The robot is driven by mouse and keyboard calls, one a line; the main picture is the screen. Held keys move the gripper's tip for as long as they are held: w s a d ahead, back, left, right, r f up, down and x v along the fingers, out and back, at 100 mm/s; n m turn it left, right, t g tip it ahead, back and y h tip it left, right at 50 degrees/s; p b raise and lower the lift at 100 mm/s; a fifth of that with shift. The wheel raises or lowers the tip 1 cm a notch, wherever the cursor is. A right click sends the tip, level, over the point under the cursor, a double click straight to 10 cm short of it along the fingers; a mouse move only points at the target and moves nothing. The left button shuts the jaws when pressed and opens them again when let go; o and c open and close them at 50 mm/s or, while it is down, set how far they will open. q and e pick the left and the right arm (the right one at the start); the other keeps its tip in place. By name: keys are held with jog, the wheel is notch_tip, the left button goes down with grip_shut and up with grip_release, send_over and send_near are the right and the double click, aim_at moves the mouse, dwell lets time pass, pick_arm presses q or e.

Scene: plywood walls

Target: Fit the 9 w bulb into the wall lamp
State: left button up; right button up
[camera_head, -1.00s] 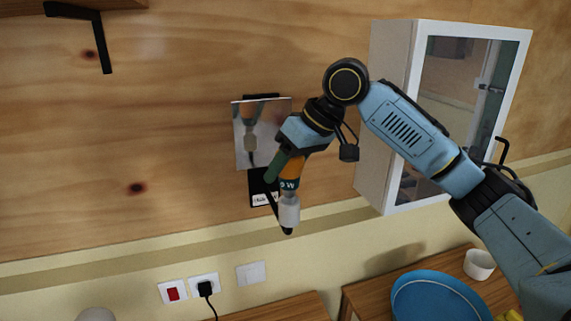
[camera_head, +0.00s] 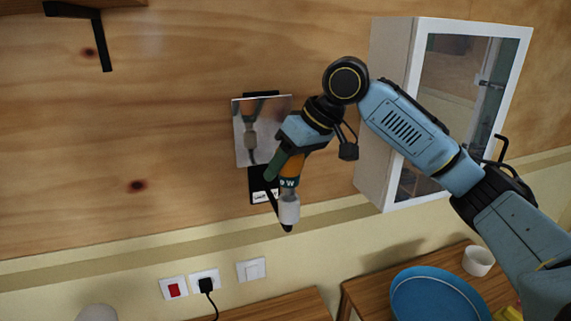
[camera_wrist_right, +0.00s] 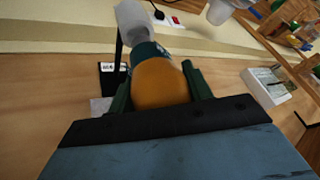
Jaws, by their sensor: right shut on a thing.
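The wall lamp has a black back plate with a white label (camera_head: 263,191), a thin black arm and a white cylindrical socket (camera_head: 289,209). The 9 W bulb, orange (camera_head: 292,164) with a teal lettered collar, is between the fingers of my right gripper (camera_head: 281,168). In the right wrist view its orange globe (camera_wrist_right: 160,84) sits between the dark green fingers, and the white socket (camera_wrist_right: 131,18) is in line beyond the collar. The bulb's collar end meets the socket's open end; how deeply it is seated is hidden. My left gripper is not in view.
A mirror-like panel (camera_head: 250,146) is on the wall just behind the gripper. A white glass-door cabinet (camera_head: 388,150) is close to the right. Below are a red switch (camera_head: 174,288), a socket with a black plug (camera_head: 205,284), a white switch (camera_head: 251,270) and a blue bowl (camera_head: 437,297).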

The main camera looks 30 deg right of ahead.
aim_at(286, 180)
jog(key=shift+f, duration=1.7)
jog(key=o, duration=1)
jog(key=shift+o, duration=0.2)
jog(key=b+v, duration=0.1)
jog(key=v, duration=1.2)
jog(key=shift+r, duration=0.2)
jog(key=shift+s, duration=0.15)
